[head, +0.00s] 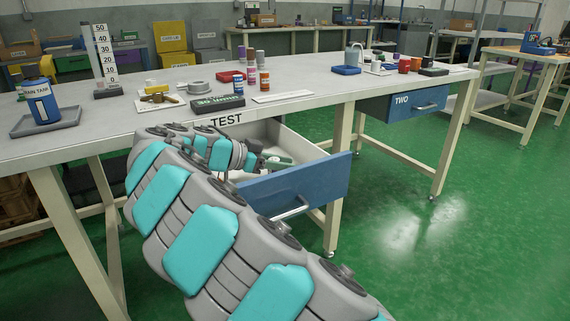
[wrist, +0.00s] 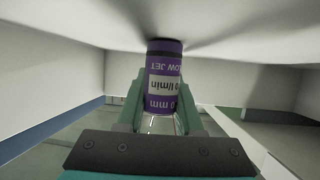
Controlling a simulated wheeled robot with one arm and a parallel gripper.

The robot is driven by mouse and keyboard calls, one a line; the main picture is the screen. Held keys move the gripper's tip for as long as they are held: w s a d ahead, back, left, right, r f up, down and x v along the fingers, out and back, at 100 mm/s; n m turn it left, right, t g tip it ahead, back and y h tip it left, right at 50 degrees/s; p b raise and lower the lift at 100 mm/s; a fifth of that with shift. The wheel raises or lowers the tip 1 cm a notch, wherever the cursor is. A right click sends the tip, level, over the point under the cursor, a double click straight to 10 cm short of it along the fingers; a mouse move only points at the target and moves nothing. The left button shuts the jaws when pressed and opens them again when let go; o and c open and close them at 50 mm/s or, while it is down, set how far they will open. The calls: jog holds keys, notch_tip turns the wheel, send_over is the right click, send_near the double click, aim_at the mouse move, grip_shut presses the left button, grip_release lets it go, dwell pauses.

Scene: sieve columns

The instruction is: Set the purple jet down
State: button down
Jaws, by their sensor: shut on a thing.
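The purple jet (wrist: 165,58) is a short purple cylinder with a white label whose lettering reads upside down in the wrist view. My gripper (wrist: 164,92) is shut on it, with a green finger on each side. The jet's far end is close to a pale surface at the top of that view; I cannot tell whether they touch. In the head view my arm reaches to the open drawer (head: 308,185) under the table edge marked TEST, and my gripper (head: 277,163) is at the drawer's inside. The held jet cannot be made out there.
The table (head: 150,127) above the drawer carries several small bottles (head: 264,79), a dark green box (head: 217,103), a blue can on a grey tray (head: 45,122) and a height scale (head: 104,60). A closed blue drawer marked TWO (head: 404,103) is to the right. Green floor is clear at right.

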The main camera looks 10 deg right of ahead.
jog(key=shift+f, duration=0.15)
jog(key=c, duration=0.6)
grip_release()
jog(key=shift+o, duration=0.2)
jog(key=shift+r, duration=0.3)
jog(key=v, duration=0.7)
jog(key=shift+s+a, duration=0.1)
jog(key=shift+a, duration=0.1)
